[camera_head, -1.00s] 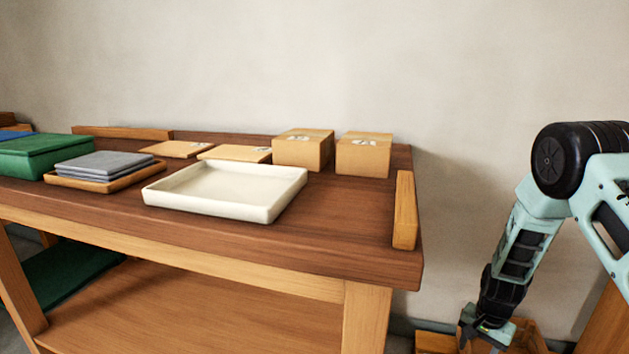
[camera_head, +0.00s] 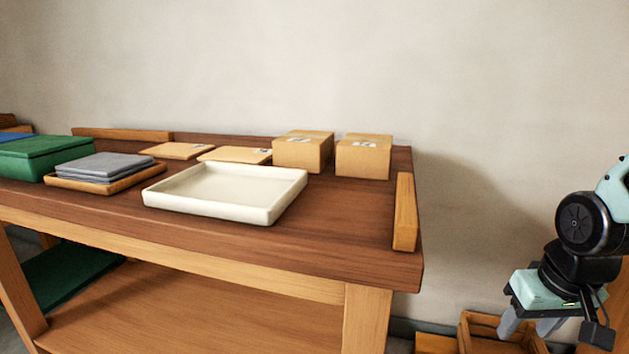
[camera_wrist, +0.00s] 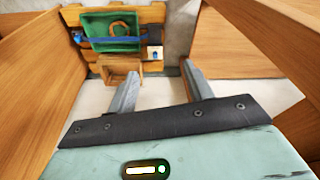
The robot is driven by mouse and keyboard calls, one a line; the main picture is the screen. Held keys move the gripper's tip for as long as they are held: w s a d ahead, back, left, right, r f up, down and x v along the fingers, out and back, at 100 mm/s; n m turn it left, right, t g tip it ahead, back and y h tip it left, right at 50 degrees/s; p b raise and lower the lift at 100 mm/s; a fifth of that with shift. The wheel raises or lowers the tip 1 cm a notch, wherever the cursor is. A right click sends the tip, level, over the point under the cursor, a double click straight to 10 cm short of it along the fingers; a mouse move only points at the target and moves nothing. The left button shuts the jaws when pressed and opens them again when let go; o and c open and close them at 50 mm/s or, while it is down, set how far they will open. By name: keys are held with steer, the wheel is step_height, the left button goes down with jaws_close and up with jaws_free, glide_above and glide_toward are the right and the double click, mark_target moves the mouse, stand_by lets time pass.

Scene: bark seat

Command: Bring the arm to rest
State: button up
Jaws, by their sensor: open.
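My gripper (camera_head: 532,326) hangs at the lower right of the head view, to the right of the workbench and apart from it. Its two grey fingers point downward and stand apart, with nothing between them. In the wrist view my gripper (camera_wrist: 157,85) shows open and empty, with a wooden crate (camera_wrist: 120,70) beyond the fingertips. The arm's upper links are partly outside the head view.
The workbench (camera_head: 340,235) holds a white tray (camera_head: 220,208), two cardboard boxes (camera_head: 303,152), flat parcels, grey folded cloths (camera_head: 105,166) and a green box (camera_head: 45,155). A wooden crate (camera_head: 490,330) stands low beside the bench. In the wrist view, wooden panels (camera_wrist: 50,80) flank the gripper.

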steer(key=s+a+r+n+g+p, duration=0.1)
steer(key=s+a+r+n+g, duration=0.25)
steer(key=s+a+n, duration=0.9)
steer(key=s+a+r+m+p, duration=0.1)
steer(key=a+r+m+p, duration=0.1)
steer(key=r+p, duration=1.2)
steer(key=s+a+r+m+p, duration=0.1)
steer(key=a+r+p, duration=0.3)
steer(key=r+p, duration=0.9)
steer(key=shift+r+m+t+y+p, duration=0.35)
steer(key=shift+r+m+t, duration=0.1)
steer(key=shift+m, duration=0.3)
